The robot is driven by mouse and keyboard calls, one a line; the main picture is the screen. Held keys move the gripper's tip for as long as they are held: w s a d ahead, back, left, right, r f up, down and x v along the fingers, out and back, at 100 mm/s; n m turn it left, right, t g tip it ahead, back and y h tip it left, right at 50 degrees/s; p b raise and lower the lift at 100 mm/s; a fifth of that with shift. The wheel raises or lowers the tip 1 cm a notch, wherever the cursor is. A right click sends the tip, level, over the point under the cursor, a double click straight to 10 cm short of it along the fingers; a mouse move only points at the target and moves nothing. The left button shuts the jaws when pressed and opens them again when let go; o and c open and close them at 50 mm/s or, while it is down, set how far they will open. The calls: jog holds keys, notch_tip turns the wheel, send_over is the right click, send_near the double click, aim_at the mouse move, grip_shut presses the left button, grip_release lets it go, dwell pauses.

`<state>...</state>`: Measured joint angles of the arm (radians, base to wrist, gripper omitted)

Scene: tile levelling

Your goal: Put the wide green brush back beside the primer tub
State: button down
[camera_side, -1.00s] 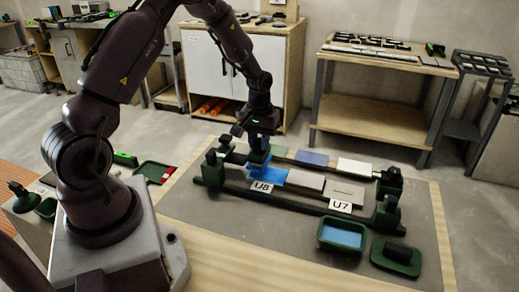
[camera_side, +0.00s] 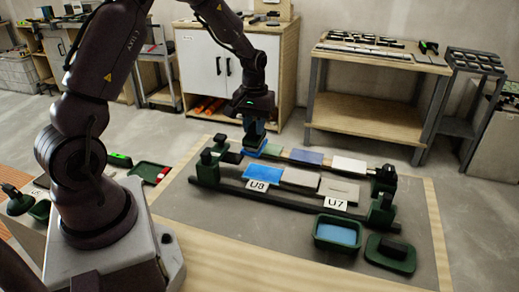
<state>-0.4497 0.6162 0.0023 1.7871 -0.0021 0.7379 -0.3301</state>
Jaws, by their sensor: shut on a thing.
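My gripper (camera_side: 254,112) points down over the back left end of the tile frame. It is shut on a dark green thing, which looks like the wide green brush (camera_side: 254,128). The brush's lower end is at or just above a bright blue patch (camera_side: 268,149) in the back row; I cannot tell if they touch. The primer tub (camera_side: 320,242) is a green tray of blue liquid at the front right, well away from my gripper. A green holder (camera_side: 402,265) with a dark block on it stands to its right.
The front row has a blue tile (camera_side: 263,172) at U8 and grey tiles (camera_side: 300,178) towards U7. A violet-blue tile (camera_side: 306,157) and a white tile (camera_side: 349,165) lie behind. Dark rails and green end blocks (camera_side: 380,212) stand around them.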

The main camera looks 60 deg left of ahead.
jog(key=s+d+m, duration=0.2)
jog(key=d+m, duration=1.3)
jog(key=d, duration=0.6)
notch_tip(320, 180, down, 7)
jog(key=m, duration=0.3)
jog(key=shift+d+r, duration=0.2)
jog(key=shift+f, duration=1.5)
jog(key=c, duration=0.6)
grip_release()
jog(key=shift+o, duration=0.2)
